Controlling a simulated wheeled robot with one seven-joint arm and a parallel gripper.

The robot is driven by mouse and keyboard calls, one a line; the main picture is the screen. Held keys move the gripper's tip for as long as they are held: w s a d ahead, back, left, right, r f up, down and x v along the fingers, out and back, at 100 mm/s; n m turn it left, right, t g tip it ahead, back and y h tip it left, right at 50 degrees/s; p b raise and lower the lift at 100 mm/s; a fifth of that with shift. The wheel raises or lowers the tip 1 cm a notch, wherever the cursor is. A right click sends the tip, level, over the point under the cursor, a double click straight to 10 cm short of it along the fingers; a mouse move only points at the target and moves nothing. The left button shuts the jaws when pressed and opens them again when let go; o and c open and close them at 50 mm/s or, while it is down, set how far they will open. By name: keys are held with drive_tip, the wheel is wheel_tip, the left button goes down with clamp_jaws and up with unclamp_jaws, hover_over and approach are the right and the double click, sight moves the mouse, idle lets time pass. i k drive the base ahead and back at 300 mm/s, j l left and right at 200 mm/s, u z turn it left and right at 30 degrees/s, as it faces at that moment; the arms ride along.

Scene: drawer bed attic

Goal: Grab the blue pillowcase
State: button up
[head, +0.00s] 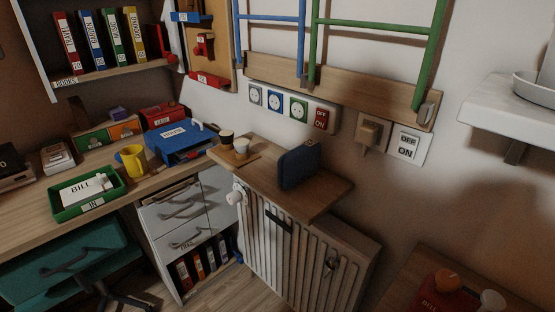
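I cannot make out a blue pillowcase for certain in the head view. A dark blue upright block-like thing (298,166) stands on the wooden shelf above the radiator; I cannot tell what it is. A blue lettered box or tray (180,138) lies on the desk at its right end. My gripper is not in view.
The wooden shelf (325,200) over the white radiator (280,250) also holds two cups. The desk (30,212) carries a green tray (85,208) and a yellow mug (131,158). A teal chair (70,265) stands in front. A white shelf (520,110) juts out at right.

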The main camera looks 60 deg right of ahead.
sight(295, 165)
drive_tip(key=i+z, duration=0.2)
drive_tip(key=z, duration=0.15)
drive_tip(key=i+l+z, duration=0.1)
drive_tip(key=z, duration=0.25)
drive_tip(key=i+z, duration=0.35)
drive_tip(key=k+j, duration=0.05)
drive_tip(key=k, duration=0.05)
